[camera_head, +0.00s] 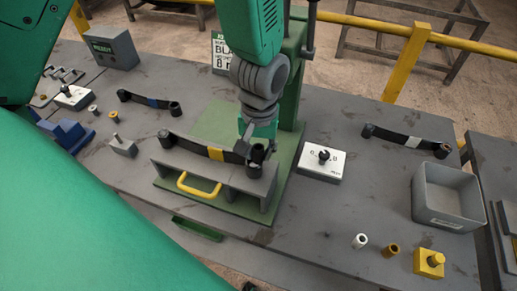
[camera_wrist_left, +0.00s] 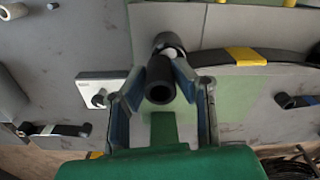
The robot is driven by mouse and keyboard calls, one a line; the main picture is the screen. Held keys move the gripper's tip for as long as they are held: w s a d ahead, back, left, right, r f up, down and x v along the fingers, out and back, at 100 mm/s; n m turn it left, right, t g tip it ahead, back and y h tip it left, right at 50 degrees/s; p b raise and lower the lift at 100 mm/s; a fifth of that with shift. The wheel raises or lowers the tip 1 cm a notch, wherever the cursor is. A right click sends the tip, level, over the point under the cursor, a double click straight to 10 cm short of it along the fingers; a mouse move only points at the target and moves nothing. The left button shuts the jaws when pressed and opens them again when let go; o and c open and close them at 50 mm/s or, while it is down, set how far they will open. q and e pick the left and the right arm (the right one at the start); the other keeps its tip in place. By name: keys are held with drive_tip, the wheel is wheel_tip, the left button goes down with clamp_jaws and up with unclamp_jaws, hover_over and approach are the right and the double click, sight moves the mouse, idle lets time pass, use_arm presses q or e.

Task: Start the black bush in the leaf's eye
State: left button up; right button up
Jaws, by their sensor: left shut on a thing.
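The leaf with a yellow band (camera_head: 216,154) lies on a grey fixture (camera_head: 220,178) on the green press base. Its right eye (camera_head: 254,169) is beneath my left gripper (camera_head: 252,143). In the left wrist view the gripper (camera_wrist_left: 163,92) is shut on the black bush (camera_wrist_left: 160,82), a dark hollow tube. The bush (camera_head: 258,152) is over the eye, and in the wrist view the eye (camera_wrist_left: 168,42) shows just beyond it. I cannot tell whether the bush touches or enters the eye. My right gripper is not in view.
The green press column (camera_head: 292,85) stands close behind my gripper. A yellow handle (camera_head: 198,186) fronts the fixture. A white-topped box (camera_head: 320,168), grey bin (camera_head: 447,197), white bush (camera_head: 360,240) and brass bush (camera_head: 391,250) are to the right. Other leaves (camera_head: 408,140) lie at both sides.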

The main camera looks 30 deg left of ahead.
use_arm(q)
drive_tip(key=shift+a+f, duration=0.15)
drive_tip(key=shift+a, duration=0.6)
drive_tip(key=shift+d, duration=0.8)
drive_tip(key=shift+a+f, duration=0.3)
drive_tip(key=shift+a, duration=0.2)
drive_tip(key=shift+f+b, duration=0.25)
drive_tip(key=shift+b, duration=0.05)
drive_tip(key=shift+d+r, duration=0.35)
drive_tip(key=shift+r+p, duration=0.25)
drive_tip(key=shift+p, duration=0.05)
drive_tip(key=shift+a, duration=0.55)
idle(0.5)
drive_tip(key=shift+f+b, duration=0.55)
drive_tip(key=shift+f, duration=0.55)
